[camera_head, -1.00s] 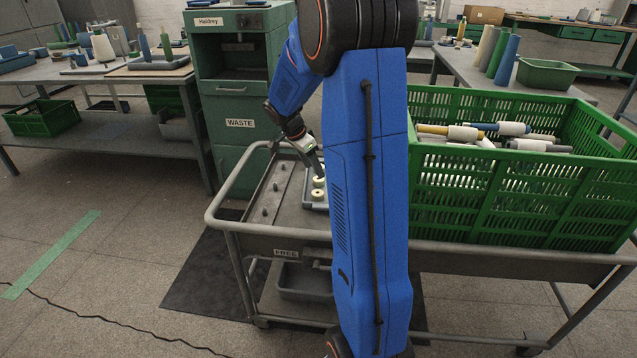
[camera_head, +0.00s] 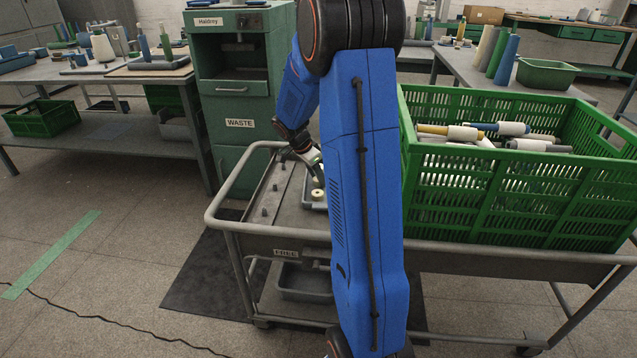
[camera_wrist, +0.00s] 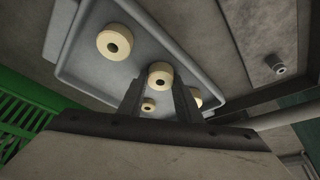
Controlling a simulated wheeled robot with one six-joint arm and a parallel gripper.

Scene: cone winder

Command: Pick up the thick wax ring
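Several cream wax rings with dark holes lie in a shallow grey tray (camera_wrist: 78,68) on the cart. In the wrist view, one ring (camera_wrist: 114,42) lies left of and beyond my fingers. Another ring (camera_wrist: 160,75) shows a tall side wall and lies just ahead of the gap between the fingertips. A smaller-looking ring (camera_wrist: 148,104) shows between the fingers, and another (camera_wrist: 195,97) is partly hidden by the right finger. I cannot tell for certain which ring is thickest. My gripper (camera_wrist: 156,88) is open and empty. In the head view my arm hides much of the tray; one ring (camera_head: 317,195) shows.
A green crate (camera_head: 500,190) of yarn-wound tubes stands on the cart's right. Small pegs (camera_head: 264,211) stand on the cart's left deck, and a rail (camera_head: 222,190) borders it. The green waste cabinet (camera_head: 240,100) stands close behind the cart.

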